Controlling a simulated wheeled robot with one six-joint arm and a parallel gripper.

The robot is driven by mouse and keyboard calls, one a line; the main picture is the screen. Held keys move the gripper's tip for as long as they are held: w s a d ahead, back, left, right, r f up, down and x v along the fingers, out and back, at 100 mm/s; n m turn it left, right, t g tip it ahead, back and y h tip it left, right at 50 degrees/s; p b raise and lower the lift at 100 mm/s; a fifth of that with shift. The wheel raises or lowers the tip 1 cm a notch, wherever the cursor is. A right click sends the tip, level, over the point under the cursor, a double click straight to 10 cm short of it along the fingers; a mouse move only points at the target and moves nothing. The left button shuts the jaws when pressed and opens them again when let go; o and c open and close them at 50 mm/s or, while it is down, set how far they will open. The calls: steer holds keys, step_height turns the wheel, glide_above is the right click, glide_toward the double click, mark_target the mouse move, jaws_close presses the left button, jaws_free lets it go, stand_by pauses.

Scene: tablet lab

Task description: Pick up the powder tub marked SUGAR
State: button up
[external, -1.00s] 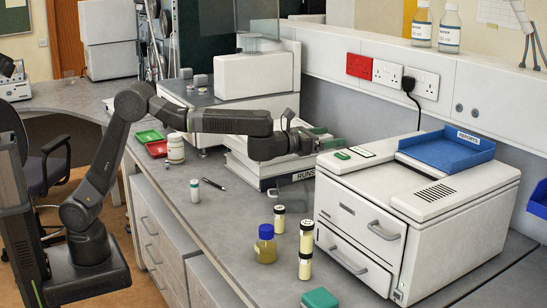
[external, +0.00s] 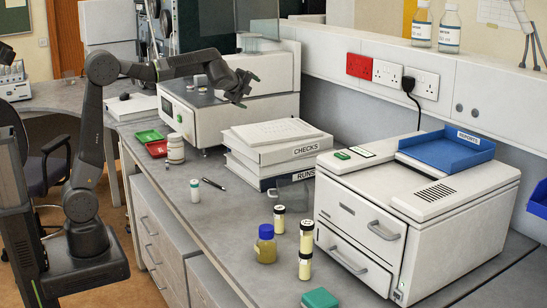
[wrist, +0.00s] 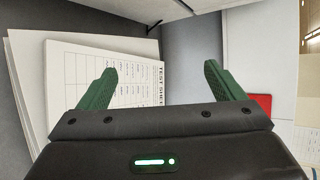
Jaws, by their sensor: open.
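No label reading SUGAR is legible in these views. Candidate containers in the external view are a white tub (external: 175,149) by the red and green trays, and yellowish dark-capped vials at the front: one (external: 279,220), a second (external: 306,237) and a third (external: 304,266). A small white bottle with a green cap (external: 195,191) stands left of the pen. My gripper (external: 247,92) is raised in front of the white instrument, well away from all of these. In the wrist view my gripper (wrist: 158,68) is open, with nothing between its green fingers.
A binder marked CHECKS (external: 280,152) lies on one marked RUNS (external: 303,178). A large white machine (external: 400,225) stands at the right with a blue tray (external: 447,149) on top. A blue-capped bottle (external: 265,244) stands among the vials. The wrist view shows a TEST SHEET page (wrist: 135,90).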

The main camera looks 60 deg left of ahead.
steer(key=s+a+n+g+p, duration=0.1)
steer(key=s+a+n+g, duration=0.2)
steer(key=s+a+n, duration=0.5)
steer(key=n+g+h+p, duration=0.3)
steer(key=n+g+h, duration=0.1)
steer(key=n, duration=1.1)
glide_above(173, 137)
steer(key=s+d, duration=0.1)
steer(key=s, duration=0.2)
step_height(173, 137, down, 11)
steer(key=x, duration=0.7)
steer(key=shift+w+d, duration=0.1)
steer(key=shift+w, duration=0.15)
steer(key=shift+x, duration=3.25)
steer(key=shift+s, duration=0.1)
steer(key=shift+r, duration=0.1)
steer(key=c, duration=1.3)
